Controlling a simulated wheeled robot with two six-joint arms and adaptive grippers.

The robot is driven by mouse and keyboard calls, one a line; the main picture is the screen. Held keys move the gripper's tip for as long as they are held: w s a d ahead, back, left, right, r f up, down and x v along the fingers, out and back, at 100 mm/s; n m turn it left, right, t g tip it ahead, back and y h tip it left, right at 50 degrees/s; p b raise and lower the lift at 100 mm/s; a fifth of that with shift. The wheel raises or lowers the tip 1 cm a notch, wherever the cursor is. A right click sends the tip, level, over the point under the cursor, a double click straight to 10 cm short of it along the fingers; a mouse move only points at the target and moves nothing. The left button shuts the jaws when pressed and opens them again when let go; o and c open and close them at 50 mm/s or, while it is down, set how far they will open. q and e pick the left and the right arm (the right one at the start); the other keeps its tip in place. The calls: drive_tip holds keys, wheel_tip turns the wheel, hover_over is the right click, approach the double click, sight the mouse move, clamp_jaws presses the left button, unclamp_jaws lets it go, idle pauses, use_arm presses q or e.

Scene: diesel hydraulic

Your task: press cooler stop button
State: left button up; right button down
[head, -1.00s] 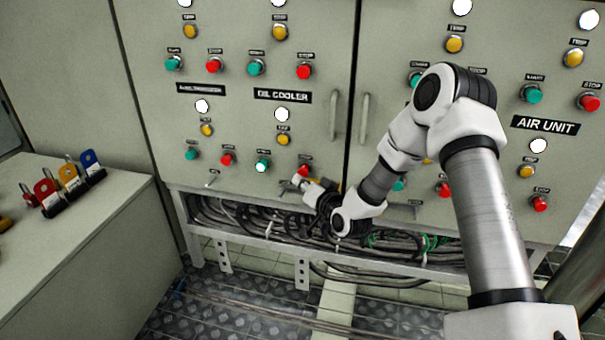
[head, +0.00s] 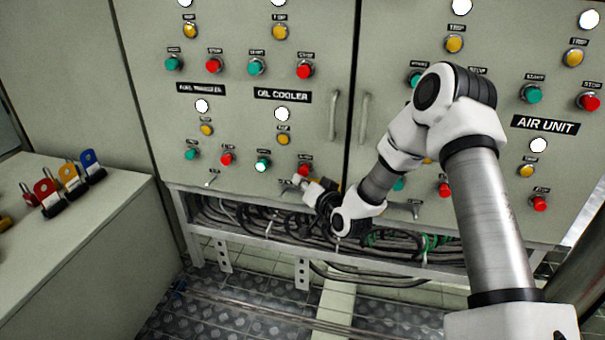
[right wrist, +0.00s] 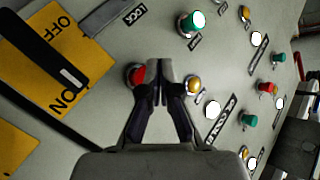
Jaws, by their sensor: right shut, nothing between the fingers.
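The oil cooler stop button is a red round button (head: 304,170) at the lower right under the OIL COOLER label (head: 282,95). It also shows in the right wrist view (right wrist: 137,75), partly behind my fingers. My right gripper (head: 298,180) is shut and empty, with its tips just below and left of that button in the head view. In the right wrist view the shut fingertips (right wrist: 160,82) overlap the button's edge; I cannot tell whether they touch it. The green cooler start button (head: 262,166) is lit. My left gripper is out of view.
A yellow trip button (head: 283,139) and a white lamp (head: 282,114) sit above the red one. A yellow OFF/ON switch plate (right wrist: 68,45) is near the fingers. Door handles (head: 333,115) stand out from the cabinet. Cables (head: 270,222) run below the panel.

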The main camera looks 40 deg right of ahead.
drive_tip(key=shift+w+d, duration=0.3)
drive_tip(key=shift+w+d, duration=0.3)
drive_tip(key=shift+d, duration=0.1)
idle(0.9)
idle(0.3)
drive_tip(key=shift+s+a, duration=0.6)
drive_tip(key=shift+a, duration=0.1)
drive_tip(key=shift+s+a, duration=1.65)
drive_tip(key=shift+a, duration=0.25)
